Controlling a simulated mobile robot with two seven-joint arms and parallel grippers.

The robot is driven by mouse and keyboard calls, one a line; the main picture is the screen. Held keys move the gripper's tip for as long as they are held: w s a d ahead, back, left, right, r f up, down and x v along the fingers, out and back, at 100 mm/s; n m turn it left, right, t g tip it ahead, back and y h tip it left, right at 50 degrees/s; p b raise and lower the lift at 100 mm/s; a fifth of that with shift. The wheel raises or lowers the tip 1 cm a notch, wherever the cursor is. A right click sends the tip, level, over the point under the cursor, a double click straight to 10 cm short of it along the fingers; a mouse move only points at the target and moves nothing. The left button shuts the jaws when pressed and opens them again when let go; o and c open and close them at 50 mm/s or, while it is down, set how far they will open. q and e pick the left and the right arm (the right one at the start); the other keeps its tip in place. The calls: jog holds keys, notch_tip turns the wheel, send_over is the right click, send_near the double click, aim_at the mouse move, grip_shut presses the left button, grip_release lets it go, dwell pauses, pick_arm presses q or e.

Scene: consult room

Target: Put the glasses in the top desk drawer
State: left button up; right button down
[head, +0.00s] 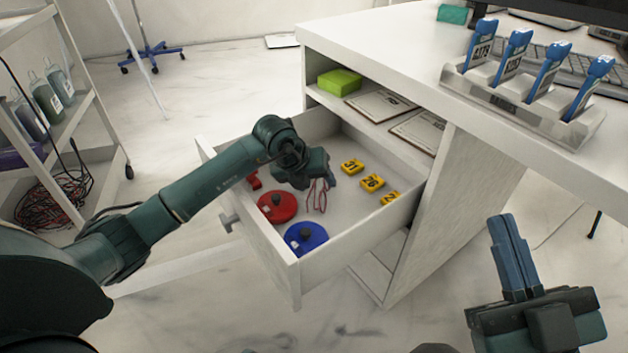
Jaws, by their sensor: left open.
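The top desk drawer (281,251) is pulled open from the white desk. Thin red-framed glasses (318,197) are inside the drawer, just below my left gripper (328,180). My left gripper is open and reaches down over the drawer; its fingers are partly hidden, and I cannot tell whether they touch the glasses. My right gripper (511,250) is at the lower right, outside the drawer, with its blue fingers together and nothing between them.
The drawer also holds a red disc (277,207), a blue disc (306,238) and yellow number tags (372,182). A shelf above holds a green block (339,81) and framed papers (380,104). A rack of blue-handled items (522,100) stands on the desk.

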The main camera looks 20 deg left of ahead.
pick_arm(q)
jog(key=shift+r, duration=0.1)
jog(key=shift+s+a+r, duration=0.1)
jog(key=shift+r, duration=0.15)
jog(key=p+v, duration=0.4)
jog(key=v, duration=0.7)
jog(key=shift+s+p, duration=0.15)
jog(key=shift+p, duration=0.2)
pick_arm(e)
jog(key=f+m+h, duration=0.1)
jog(key=f, duration=0.1)
jog(key=s+f+m+g+h, duration=0.1)
jog(key=h, duration=0.1)
jog(key=shift+a+f+m+g, duration=0.1)
jog(key=shift+f+m+g, duration=0.2)
jog(key=shift+f, duration=0.1)
pick_arm(q)
jog(key=shift+r, duration=0.15)
